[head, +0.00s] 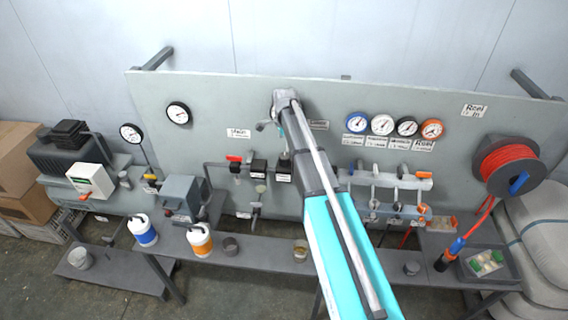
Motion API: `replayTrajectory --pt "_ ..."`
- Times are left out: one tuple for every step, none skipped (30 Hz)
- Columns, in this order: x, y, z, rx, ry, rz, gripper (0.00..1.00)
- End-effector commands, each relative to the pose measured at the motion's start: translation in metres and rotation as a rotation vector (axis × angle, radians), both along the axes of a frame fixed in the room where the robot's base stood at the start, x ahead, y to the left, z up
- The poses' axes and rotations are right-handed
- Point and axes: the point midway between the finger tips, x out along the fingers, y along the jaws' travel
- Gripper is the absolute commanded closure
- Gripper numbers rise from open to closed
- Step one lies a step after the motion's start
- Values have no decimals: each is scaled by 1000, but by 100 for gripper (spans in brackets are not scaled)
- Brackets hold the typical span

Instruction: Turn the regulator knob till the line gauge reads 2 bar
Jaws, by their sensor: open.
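My arm reaches up from the lower right to the back panel. My gripper (266,124) is at its far end, mostly hidden by the wrist; the small part that shows is open. Below it on the pipe are a red-handled valve (234,159) and two black-bodied units (258,168), (283,171). The regulator knob seems to be around the right unit, under my wrist, but I cannot make it out. Several round gauges are on the panel, including a blue-rimmed one (357,122) and an orange-rimmed one (432,128). Their readings, and which is the line gauge, I cannot tell.
A manifold (385,180) with several valves is right of my arm. A red hose reel (507,165) hangs at the right. Bottles with blue (143,231) and orange (200,241) labels stand on the bench (262,252). A compressor (68,150) is at the left.

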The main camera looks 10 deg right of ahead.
Motion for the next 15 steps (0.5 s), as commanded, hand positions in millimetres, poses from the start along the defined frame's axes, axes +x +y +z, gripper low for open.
replayTrajectory --pt "0 0 -8 0 0 0 0" --pt "0 0 -10 0 0 0 0" --pt "0 0 -13 0 0 0 0" --pt "0 0 -16 0 0 0 0" --pt "0 0 -18 0 0 0 0" --pt "0 0 -21 0 0 1 0" --pt "0 1 -23 0 0 1 0" --pt "0 1 -25 0 0 1 0" --pt "0 1 -28 0 0 1 0" --pt "0 1 -30 0 0 1 0" --pt "0 1 -33 0 0 1 0" --pt "0 1 -36 0 0 1 0" --pt "0 1 -38 0 0 1 0" --pt "0 1 -40 0 0 1 0" --pt "0 2 -43 0 0 2 0"
